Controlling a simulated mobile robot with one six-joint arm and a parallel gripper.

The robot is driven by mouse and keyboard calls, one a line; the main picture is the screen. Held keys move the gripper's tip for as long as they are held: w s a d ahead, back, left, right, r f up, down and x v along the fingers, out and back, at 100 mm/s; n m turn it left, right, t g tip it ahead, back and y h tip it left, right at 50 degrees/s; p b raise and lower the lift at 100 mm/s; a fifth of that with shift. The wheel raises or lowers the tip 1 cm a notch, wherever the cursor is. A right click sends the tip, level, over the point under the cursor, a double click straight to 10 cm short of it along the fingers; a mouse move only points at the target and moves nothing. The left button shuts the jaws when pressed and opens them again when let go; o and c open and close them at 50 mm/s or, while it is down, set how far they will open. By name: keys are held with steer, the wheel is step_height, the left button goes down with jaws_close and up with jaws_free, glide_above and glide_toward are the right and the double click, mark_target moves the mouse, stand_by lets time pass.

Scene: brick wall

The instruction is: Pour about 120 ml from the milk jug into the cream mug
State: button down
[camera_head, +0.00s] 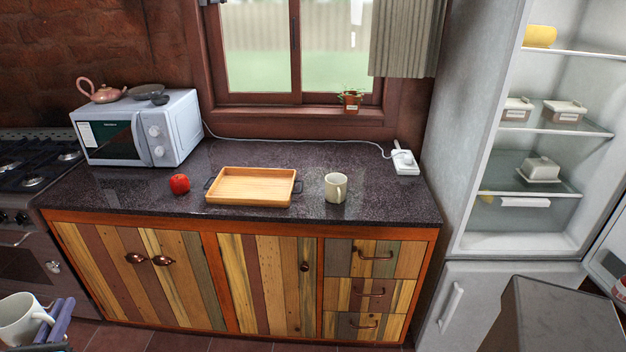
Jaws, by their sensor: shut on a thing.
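The cream mug (335,188) stands upright on the dark countertop, right of the wooden tray, with its handle toward the front right. A white jug (16,322), which I take as the milk jug, is at the bottom left corner, partly cut off by the picture edge. My gripper (50,318) is shut on its right side, at the handle. The jug looks roughly upright, in front of the stove and far to the left of the mug. Its contents cannot be made out.
The wooden tray (250,188) and a red apple (179,184) lie left of the mug. A microwave (140,128) stands behind them. A white socket block with a cord (404,162) is at the back right. The fridge (520,244) stands open at right, and a grey block (550,318) fills the bottom right.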

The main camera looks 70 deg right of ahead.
steer(key=s+d+r+m+g+h+b, duration=0.1)
steer(key=s+d+m+g, duration=0.3)
steer(key=d, duration=0.8)
steer(key=s+d+m+g+h+b, duration=0.1)
steer(key=s+d+m+g, duration=0.35)
steer(key=d, duration=0.85)
steer(key=s+d+r+m+g+h, duration=0.1)
steer(key=s+d+g, duration=0.5)
steer(key=d, duration=0.6)
steer(key=s+d+m+g+y+b, duration=0.1)
steer(key=s+d+m+g+y, duration=0.1)
steer(key=s+d, duration=0.4)
steer(key=s+d+r+m+g+y, duration=0.1)
steer(key=s+d+m+g+y, duration=0.2)
steer(key=s, duration=1.3)
steer(key=s+d+r+m+g+y+b, duration=0.1)
steer(key=s+d+m+g+y, duration=0.2)
steer(key=s+d, duration=0.8)
steer(key=shift+s+m+g+b, duration=0.35)
steer(key=shift+m+g, duration=0.7)
steer(key=shift+g, duration=0.9)
steer(key=shift+r, duration=0.15)
